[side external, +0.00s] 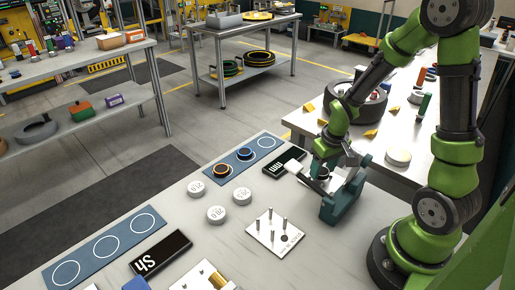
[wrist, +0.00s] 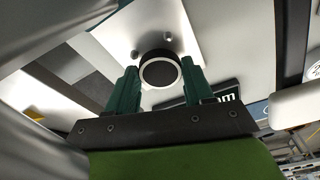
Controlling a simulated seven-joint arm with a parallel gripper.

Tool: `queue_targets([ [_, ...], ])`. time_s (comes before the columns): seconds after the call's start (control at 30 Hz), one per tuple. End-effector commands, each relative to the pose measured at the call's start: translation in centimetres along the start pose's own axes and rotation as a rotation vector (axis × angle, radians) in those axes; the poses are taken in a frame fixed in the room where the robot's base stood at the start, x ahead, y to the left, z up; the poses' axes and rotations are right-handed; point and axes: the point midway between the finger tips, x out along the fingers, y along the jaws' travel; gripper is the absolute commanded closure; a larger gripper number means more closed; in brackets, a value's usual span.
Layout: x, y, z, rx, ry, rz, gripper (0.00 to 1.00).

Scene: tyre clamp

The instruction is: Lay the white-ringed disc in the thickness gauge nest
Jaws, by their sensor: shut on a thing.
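My gripper (wrist: 158,80) is shut on a dark disc with a white ring (wrist: 143,78), held between its two teal fingers in the wrist view. In the side view my gripper (side external: 322,175) is low over the right part of the bench, and the disc is small and hard to make out there. The thickness gauge (side external: 345,202) appears as a teal frame at the gripper, with a black "mm" display (side external: 284,161) to its left. A pale plate (wrist: 108,32) with small studs lies behind the disc in the wrist view. I cannot tell whether the disc touches the nest.
An orange-ringed disc (side external: 222,171) and a blue-ringed disc (side external: 244,153) are on or beside a blue mat (side external: 266,143). Several white pucks (side external: 216,215) lie nearby. A plate with upright pegs (side external: 260,238) and an "Sh" display (side external: 160,253) stand nearer the front.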

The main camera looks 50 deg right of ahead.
Motion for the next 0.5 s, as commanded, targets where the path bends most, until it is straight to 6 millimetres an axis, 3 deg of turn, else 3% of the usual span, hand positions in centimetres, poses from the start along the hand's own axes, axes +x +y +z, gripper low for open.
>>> queue_targets([
  [0.47,1.3,0.0,0.2,0.000,-0.002,0.000,0.79],
  [0.5,1.3,0.0,0.2,0.001,-0.003,0.000,0.44],
])
